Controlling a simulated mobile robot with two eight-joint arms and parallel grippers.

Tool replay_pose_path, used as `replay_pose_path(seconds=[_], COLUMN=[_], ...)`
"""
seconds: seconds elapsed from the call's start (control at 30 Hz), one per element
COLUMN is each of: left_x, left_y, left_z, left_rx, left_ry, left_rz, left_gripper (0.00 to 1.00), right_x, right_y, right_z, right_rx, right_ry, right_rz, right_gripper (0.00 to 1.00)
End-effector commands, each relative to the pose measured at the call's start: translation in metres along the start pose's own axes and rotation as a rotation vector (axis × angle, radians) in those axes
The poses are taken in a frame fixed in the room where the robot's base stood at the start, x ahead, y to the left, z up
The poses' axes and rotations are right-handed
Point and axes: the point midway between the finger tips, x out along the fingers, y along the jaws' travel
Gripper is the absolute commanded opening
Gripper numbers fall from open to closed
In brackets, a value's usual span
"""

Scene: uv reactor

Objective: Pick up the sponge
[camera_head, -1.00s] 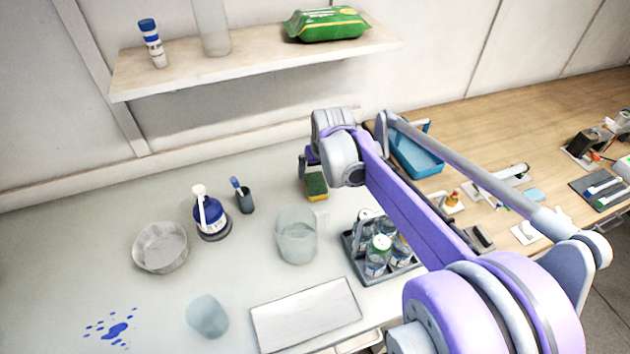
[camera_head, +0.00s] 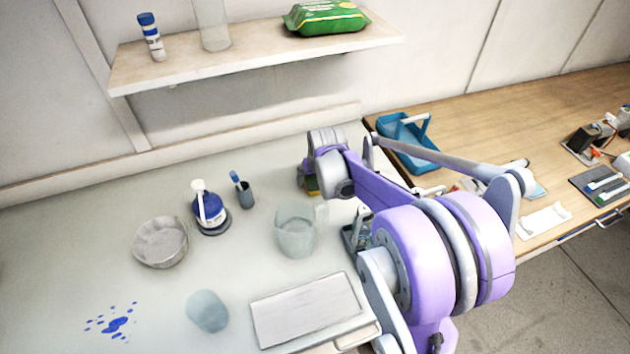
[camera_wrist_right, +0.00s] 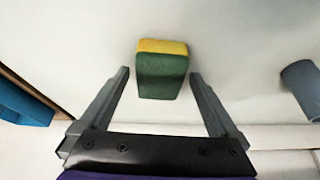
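The sponge (camera_wrist_right: 162,76), yellow on one side and green on the other, stands on the pale worktop. My right gripper (camera_wrist_right: 160,73) is open, with one finger on each side of the sponge's near part. Gaps show between both fingers and the sponge. In the head view the sponge (camera_head: 312,187) is mostly hidden behind my right wrist, so only a small part shows. My left gripper is in neither view.
A beaker (camera_head: 296,232), a blue-and-white bottle (camera_head: 209,212) and a small dark cup (camera_head: 246,195) stand left of the sponge. A bottle carrier (camera_head: 352,238) is partly hidden by my arm. A blue basket (camera_head: 408,148) lies right. A shelf (camera_head: 240,66) overhangs the back.

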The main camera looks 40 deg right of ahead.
Motion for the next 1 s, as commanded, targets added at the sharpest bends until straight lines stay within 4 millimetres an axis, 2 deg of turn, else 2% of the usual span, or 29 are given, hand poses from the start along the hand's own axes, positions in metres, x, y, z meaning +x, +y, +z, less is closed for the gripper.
replay_pose_path(seconds=[0.03,0.07,0.4,0.77,0.87,1.0], left_x=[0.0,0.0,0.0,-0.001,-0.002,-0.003], left_y=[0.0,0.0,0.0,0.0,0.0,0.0], left_z=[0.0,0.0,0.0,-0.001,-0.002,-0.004], left_rx=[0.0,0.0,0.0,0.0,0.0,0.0], left_ry=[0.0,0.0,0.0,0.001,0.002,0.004], left_rz=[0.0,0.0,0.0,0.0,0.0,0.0], left_gripper=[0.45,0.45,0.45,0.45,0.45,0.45], right_x=[0.0,0.0,0.0,-0.007,-0.019,-0.045], right_y=[0.0,0.0,0.0,0.0,0.0,0.0], right_z=[0.0,0.0,0.0,-0.003,-0.008,-0.018], right_rx=[0.0,0.0,0.0,0.0,0.0,0.0], right_ry=[0.0,0.0,0.0,0.0,0.0,0.001], right_rz=[0.0,0.0,0.0,0.0,0.0,0.0], right_gripper=[0.86,0.8,0.2,0.2,0.2,0.2])
